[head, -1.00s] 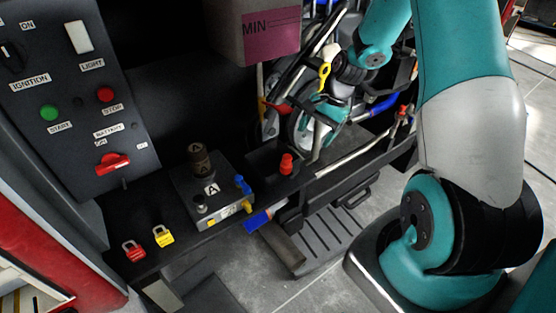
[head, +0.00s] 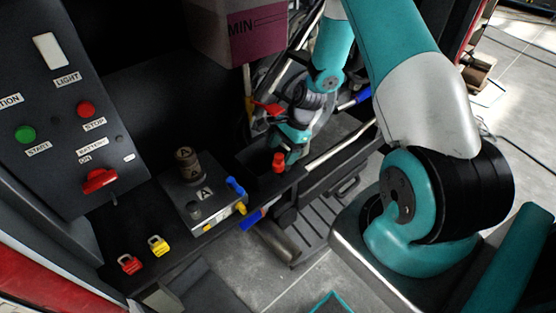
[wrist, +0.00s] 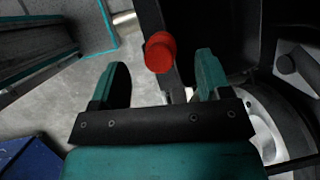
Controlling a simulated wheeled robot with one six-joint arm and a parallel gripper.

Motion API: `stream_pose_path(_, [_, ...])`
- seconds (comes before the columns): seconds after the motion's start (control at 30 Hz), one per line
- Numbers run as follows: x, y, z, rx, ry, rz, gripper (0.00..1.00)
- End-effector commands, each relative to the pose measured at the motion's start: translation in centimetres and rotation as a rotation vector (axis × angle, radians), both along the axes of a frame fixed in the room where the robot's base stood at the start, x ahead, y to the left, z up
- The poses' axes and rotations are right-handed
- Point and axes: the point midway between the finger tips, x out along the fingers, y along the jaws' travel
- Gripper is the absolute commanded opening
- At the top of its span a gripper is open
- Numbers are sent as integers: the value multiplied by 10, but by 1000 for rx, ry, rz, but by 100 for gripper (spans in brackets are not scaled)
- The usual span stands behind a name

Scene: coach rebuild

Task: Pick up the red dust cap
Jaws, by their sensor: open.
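The red dust cap (head: 279,161) stands upright in a dark tray at the right end of the black shelf. In the wrist view the red dust cap (wrist: 160,52) appears just beyond the fingertips, in line with the gap between them. My gripper (head: 292,148) is close behind the cap in the head view and partly hidden by the arm. In the wrist view my gripper (wrist: 160,76) has its two teal fingers spread with nothing between them. Whether a finger touches the cap cannot be told.
A red padlock (head: 130,264) and a yellow padlock (head: 158,245) lie further left by the switch panel (head: 65,120). A pink-labelled tank (head: 255,32) hangs above. Pipes and hoses run behind the cap.

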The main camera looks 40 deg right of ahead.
Motion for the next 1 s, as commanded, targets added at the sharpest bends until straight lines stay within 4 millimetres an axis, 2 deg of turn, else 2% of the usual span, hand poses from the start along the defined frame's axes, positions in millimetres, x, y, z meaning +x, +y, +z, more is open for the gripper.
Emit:
stream_pose_path(0.4, [5,19,-43,0,1,-1,71])
stream_pose_path(0.67, [5,20,-47,0,0,-1,71])
stream_pose_path(0.8, [5,20,-46,0,0,-1,39])
stream_pose_path(0.9, [5,20,-46,0,0,-1,18])
stream_pose_path(1.0, [5,20,-46,0,0,-1,14])
